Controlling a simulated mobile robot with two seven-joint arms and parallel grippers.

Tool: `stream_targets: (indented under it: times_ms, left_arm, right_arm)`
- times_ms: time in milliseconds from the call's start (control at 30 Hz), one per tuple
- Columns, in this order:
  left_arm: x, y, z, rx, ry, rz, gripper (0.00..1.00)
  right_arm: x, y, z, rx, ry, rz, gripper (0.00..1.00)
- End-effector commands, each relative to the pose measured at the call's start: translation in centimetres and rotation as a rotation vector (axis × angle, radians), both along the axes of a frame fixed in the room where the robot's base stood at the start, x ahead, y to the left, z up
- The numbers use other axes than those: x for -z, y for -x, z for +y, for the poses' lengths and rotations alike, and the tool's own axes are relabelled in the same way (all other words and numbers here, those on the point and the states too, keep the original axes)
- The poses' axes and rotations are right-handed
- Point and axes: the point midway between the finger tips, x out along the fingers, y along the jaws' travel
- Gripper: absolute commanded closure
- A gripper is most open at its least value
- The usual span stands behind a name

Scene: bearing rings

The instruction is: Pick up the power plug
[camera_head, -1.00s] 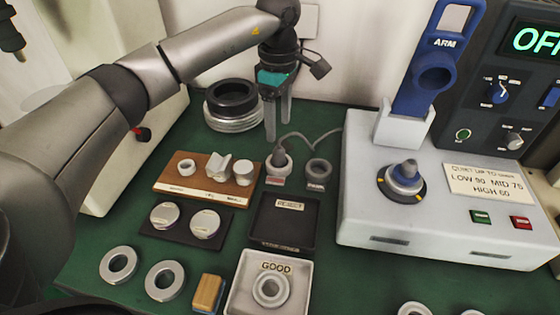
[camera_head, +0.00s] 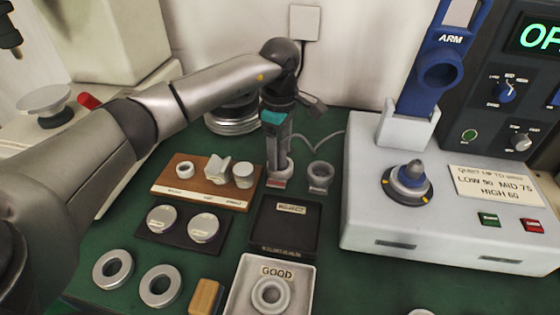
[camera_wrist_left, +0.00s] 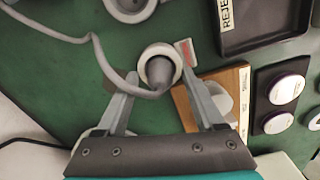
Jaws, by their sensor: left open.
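The grey power plug (camera_wrist_left: 160,73) stands in a pale round holder (camera_wrist_left: 158,52), with its cord (camera_wrist_left: 97,55) running off to the left in the left wrist view. In the head view the fingers hide most of the plug, and the cord (camera_head: 318,143) runs right toward the white machine. My left gripper (camera_head: 280,170) points down over the holder. In the left wrist view it (camera_wrist_left: 158,85) is open, one finger on each side of the plug. I cannot tell whether either finger touches it. My right gripper is out of view.
A second round holder (camera_head: 320,177) stands close on the right. The wooden board (camera_head: 200,194) with small parts is on the left, the black reject tray (camera_head: 287,226) in front. The white machine (camera_head: 375,232) stands on the right.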

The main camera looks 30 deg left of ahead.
Motion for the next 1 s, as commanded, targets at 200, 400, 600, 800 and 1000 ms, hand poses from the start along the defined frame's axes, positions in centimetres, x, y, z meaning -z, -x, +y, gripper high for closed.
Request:
stream_targets:
  times_ms: [200, 400, 600, 800, 1000]
  left_arm:
    - [-0.02, 0.01, -0.02, 0.000, 0.000, 0.000, 0.51]
    - [-0.03, 0.01, -0.01, 0.000, 0.000, 0.000, 0.74]
    - [-0.03, 0.02, -0.01, 0.000, 0.000, 0.001, 0.96]
    - [-0.04, 0.01, 0.00, 0.000, 0.000, 0.000, 1.00]
    - [-0.06, 0.00, 0.00, 0.000, 0.000, 0.000, 1.00]
  right_arm:
    - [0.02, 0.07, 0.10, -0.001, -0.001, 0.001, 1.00]
    - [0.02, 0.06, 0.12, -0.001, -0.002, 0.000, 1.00]
    - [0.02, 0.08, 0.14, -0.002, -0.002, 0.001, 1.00]
    - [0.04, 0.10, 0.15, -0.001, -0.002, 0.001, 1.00]
    - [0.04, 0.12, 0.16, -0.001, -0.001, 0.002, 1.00]
